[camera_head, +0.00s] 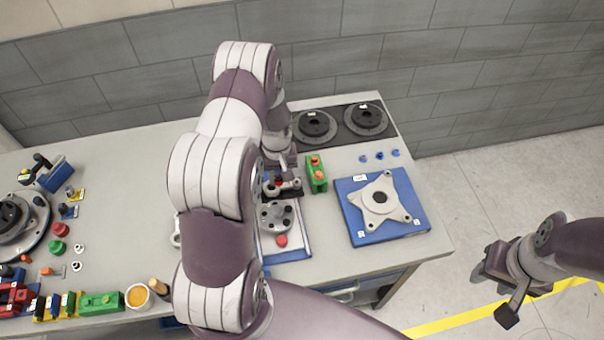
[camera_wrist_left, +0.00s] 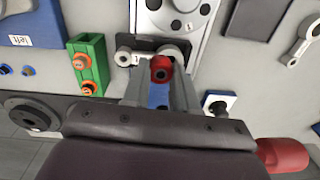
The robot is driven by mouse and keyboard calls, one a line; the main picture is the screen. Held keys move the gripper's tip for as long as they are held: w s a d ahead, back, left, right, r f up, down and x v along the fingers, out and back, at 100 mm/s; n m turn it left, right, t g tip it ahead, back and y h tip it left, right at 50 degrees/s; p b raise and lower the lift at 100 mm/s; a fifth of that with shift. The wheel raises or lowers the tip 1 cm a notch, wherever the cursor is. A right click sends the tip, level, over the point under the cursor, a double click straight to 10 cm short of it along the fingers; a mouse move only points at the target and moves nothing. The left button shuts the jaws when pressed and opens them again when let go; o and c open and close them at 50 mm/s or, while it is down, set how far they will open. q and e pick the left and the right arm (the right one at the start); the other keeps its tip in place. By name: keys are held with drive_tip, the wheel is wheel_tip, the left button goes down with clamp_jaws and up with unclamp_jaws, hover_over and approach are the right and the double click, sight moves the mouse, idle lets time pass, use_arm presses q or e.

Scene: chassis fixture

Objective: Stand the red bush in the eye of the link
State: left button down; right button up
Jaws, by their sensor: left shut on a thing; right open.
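The red bush (camera_wrist_left: 161,68) is held between the fingertips of my left gripper (camera_wrist_left: 160,80) in the left wrist view. In the head view this gripper (camera_head: 279,178) is over the dark holder at the middle of the table. The grey link (camera_wrist_left: 125,57) lies on that holder; it also shows in the head view (camera_head: 292,185). The bush appears in front of the link's larger eye (camera_wrist_left: 171,51) and partly covers it. I cannot tell whether the bush is above the eye or entering it. My right gripper (camera_head: 494,292) is open and empty, off the table at the right.
A green block (camera_head: 317,175) with orange pieces stands close to the holder. A blue plate (camera_head: 357,226) carries a grey spider casting (camera_head: 380,200). Black discs (camera_head: 315,126) sit at the back. Another link (camera_wrist_left: 304,42) lies on the table. Several small parts crowd the left side.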

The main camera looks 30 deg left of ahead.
use_arm(q)
drive_tip(key=a+f+n+b, duration=0.1)
drive_tip(key=n, duration=0.1)
drive_tip(key=a+f+n+b, duration=0.1)
drive_tip(key=n, duration=0.1)
drive_tip(key=a+f+n+b, duration=0.1)
drive_tip(key=n, duration=0.1)
drive_tip(key=shift+w+a+f+n, duration=0.1)
drive_tip(key=shift+w+f+n, duration=0.2)
drive_tip(key=shift+w+f, duration=0.1)
drive_tip(key=shift+f, duration=0.25)
use_arm(e)
drive_tip(key=shift+f, duration=0.9)
use_arm(q)
drive_tip(key=shift+f+b, duration=0.1)
drive_tip(key=shift+b, duration=0.35)
use_arm(e)
drive_tip(key=shift+f, duration=0.15)
use_arm(q)
drive_tip(key=shift+f, duration=0.1)
use_arm(e)
drive_tip(key=shift+f, duration=0.15)
use_arm(q)
drive_tip(key=shift+f+b, duration=0.5)
drive_tip(key=shift+b, duration=0.05)
use_arm(e)
drive_tip(key=shift+f, duration=0.45)
